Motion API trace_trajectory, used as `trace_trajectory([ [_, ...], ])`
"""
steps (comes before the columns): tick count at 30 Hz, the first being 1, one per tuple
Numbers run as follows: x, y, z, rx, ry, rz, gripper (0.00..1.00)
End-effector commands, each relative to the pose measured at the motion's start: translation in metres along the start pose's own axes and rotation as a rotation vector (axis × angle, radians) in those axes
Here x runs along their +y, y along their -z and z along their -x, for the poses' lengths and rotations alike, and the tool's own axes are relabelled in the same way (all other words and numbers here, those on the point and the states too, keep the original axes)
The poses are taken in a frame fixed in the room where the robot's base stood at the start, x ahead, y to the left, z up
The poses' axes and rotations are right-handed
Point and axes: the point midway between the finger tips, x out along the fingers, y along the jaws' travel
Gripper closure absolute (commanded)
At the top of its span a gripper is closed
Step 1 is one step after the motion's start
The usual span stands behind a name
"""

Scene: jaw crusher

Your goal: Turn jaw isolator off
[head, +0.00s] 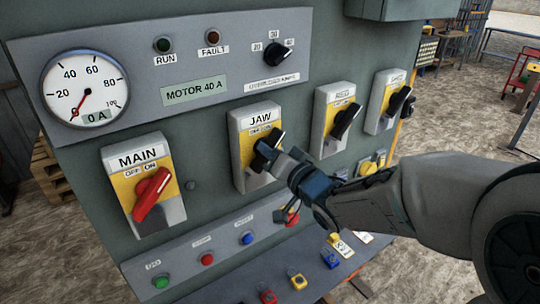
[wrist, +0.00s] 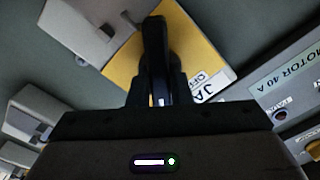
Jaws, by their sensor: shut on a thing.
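The jaw isolator (head: 246,118) is a grey box with a yellow plate, labelled JAW with OFF and ON, in the middle of the panel in the head view. Its black handle (head: 276,139) is tilted, its top leaning right. My gripper (head: 266,153) reaches it from the lower right and is shut on the handle. In the wrist view the black handle (wrist: 154,50) stands between my two fingers (wrist: 157,90), in front of the yellow plate (wrist: 195,50). The fingers hide the handle's lower part.
The MAIN isolator (head: 140,170) with a red handle is to the left. Two more isolators (head: 336,110) (head: 388,95) with black handles stand to the right. Below, a sloping ledge (head: 225,262) carries several coloured buttons. A round gauge (head: 85,88) reads about 0 A.

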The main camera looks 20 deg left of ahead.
Motion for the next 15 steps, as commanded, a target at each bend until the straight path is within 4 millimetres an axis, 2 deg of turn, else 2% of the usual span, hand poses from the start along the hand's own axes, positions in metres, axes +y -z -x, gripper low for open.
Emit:
trace_trajectory([
  [15, 0.0029, -0.0035, 0.0003, 0.005, 0.002, 0.441, 1.00],
])
